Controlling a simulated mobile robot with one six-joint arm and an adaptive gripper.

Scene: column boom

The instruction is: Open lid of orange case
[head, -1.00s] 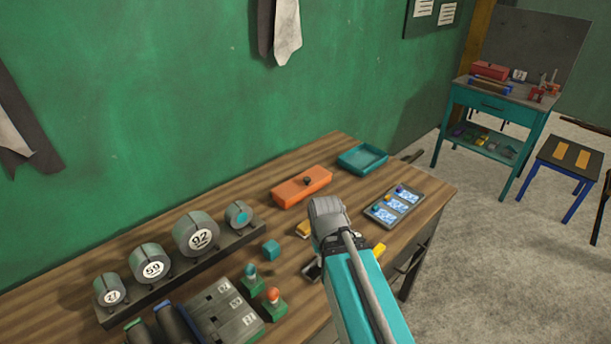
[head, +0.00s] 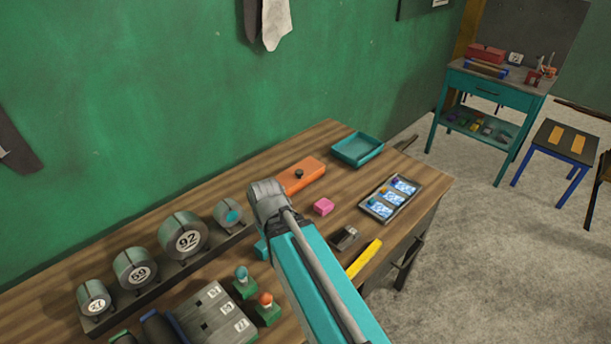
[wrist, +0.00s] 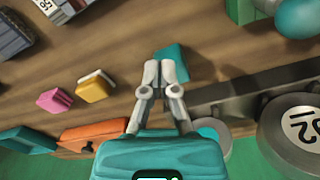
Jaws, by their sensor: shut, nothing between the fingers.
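The orange case (head: 305,178) lies on the wooden bench near the green wall, its lid shut, with a dark knob (head: 299,174) on top. My forearm covers its near left end in the head view. In the wrist view the case (wrist: 95,133) is at lower left, partly cut off by my gripper body. My gripper (wrist: 160,72) is shut and empty. It points down over the bench, to the right of the case in that view, with a teal cube (wrist: 174,60) by its fingertips. In the head view my fingers are hidden behind the arm.
A teal tray (head: 358,149) stands beyond the case. A pink block (head: 323,206) and yellow block (wrist: 95,87) lie near it. A rack of round weights (head: 186,236) stands left in the head view. A sectioned tray (head: 391,197) is at right.

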